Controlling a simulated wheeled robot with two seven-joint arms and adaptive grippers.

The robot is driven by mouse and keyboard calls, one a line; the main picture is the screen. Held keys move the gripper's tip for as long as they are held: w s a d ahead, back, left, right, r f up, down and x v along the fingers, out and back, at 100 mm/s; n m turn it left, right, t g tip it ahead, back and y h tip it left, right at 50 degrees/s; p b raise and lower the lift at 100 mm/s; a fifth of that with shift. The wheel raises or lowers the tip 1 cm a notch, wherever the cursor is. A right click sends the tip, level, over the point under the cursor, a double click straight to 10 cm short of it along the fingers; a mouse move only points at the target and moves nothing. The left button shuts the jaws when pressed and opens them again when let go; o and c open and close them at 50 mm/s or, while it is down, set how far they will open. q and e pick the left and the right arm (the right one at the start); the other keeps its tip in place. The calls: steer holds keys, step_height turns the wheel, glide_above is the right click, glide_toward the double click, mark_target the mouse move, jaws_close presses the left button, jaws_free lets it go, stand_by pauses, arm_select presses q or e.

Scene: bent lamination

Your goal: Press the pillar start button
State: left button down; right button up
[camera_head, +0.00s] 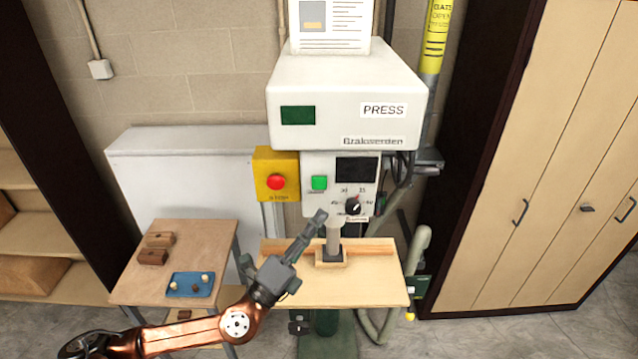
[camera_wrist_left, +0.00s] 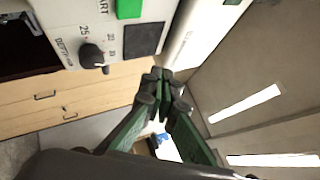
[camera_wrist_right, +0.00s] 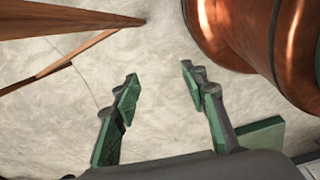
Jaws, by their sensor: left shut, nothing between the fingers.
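The press (camera_head: 343,85) stands against the wall with a white head and a control panel. The green start button (camera_head: 319,182) is on that panel, left of a dark screen. It also shows at the top of the left wrist view (camera_wrist_left: 129,8), beside START lettering. My left gripper (camera_head: 319,215) is shut and empty, with its tips a little below the green button in the head view. In the left wrist view its fingertips (camera_wrist_left: 157,76) meet, apart from the button. My right gripper (camera_wrist_right: 157,74) is open and empty above the floor, outside the head view.
A yellow box with a red stop button (camera_head: 276,182) sits just left of the green one. A black knob (camera_head: 353,206) is below the screen. The press ram (camera_head: 333,238) stands over the wooden press table (camera_head: 380,288). A side table (camera_head: 140,286) holds wooden pieces and a blue tray.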

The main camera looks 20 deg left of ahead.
mark_target(319, 183)
arm_select(q)
steer(key=w+b, duration=0.1)
steer(key=w, duration=0.2)
steer(key=w+a+b, duration=0.1)
steer(key=w, duration=0.1)
steer(key=w+a+b, duration=0.1)
steer(key=w, duration=0.2)
steer(key=shift+w+a, duration=0.25)
steer(key=shift+w, duration=0.05)
steer(key=shift+w, duration=0.1)
stand_by(1.4)
steer(key=shift+w+a+b, duration=0.1)
steer(key=shift+w+b, duration=0.2)
steer(key=shift+b, duration=0.1)
